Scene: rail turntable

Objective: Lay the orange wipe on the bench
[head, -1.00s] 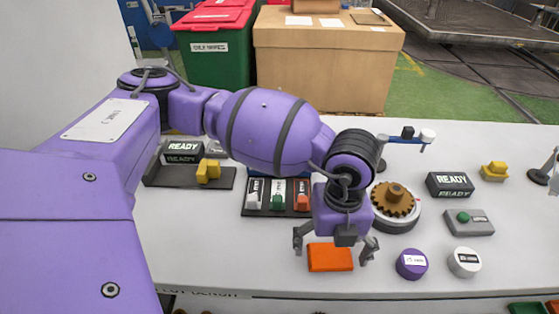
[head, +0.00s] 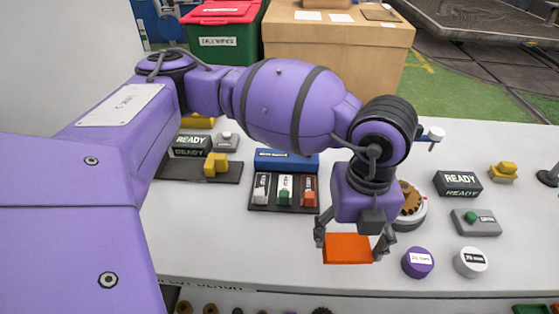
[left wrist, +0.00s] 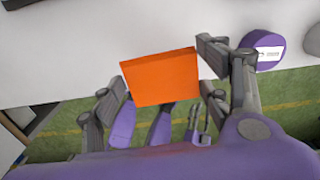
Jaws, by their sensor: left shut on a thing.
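The orange wipe (head: 347,249) is a flat orange block near the front edge of the white bench (head: 230,262). My left gripper (head: 353,243) has a finger at each end of the wipe and is shut on it. The left wrist view shows the wipe (left wrist: 160,78) between the fingers, overlapping the bench's front edge with green floor behind its lower part. It looks held above the bench; the exact height is hard to tell. My right gripper is not in view.
A purple round tub (head: 418,262) and a white one (head: 472,262) stand right of the wipe. A brown gear (head: 411,198) is partly hidden by my wrist. A switch tray (head: 284,190) lies to the left. Bare bench lies at front left.

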